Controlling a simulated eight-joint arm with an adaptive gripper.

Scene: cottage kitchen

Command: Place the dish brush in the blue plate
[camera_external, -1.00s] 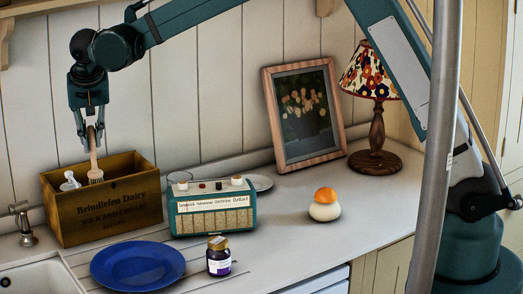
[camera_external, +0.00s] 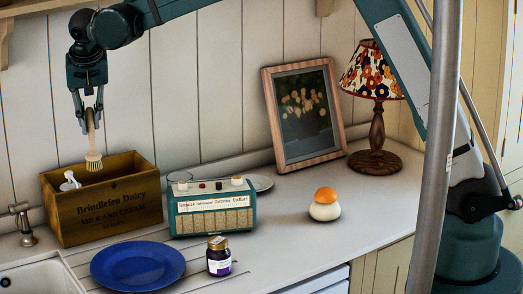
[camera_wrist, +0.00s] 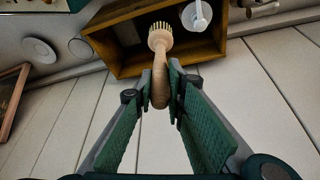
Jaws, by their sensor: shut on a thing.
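The dish brush (camera_external: 93,150) has a wooden handle and a round pale bristle head. My gripper (camera_external: 90,112) is shut on the handle and holds the brush upright, head down, just above the wooden crate (camera_external: 105,212). In the wrist view the brush (camera_wrist: 160,45) hangs between the fingertips of my gripper (camera_wrist: 162,88), over the crate's opening (camera_wrist: 115,62). The blue plate (camera_external: 138,266) lies flat on the counter in front of the crate. Nothing is seen on it.
A white pump bottle (camera_external: 69,181) stands in the crate. A green radio (camera_external: 213,209) is right of the crate, with a dark jar (camera_external: 218,256) in front. A sink (camera_external: 35,279) is left of the plate. A picture frame (camera_external: 305,114) and lamp (camera_external: 376,90) stand further right.

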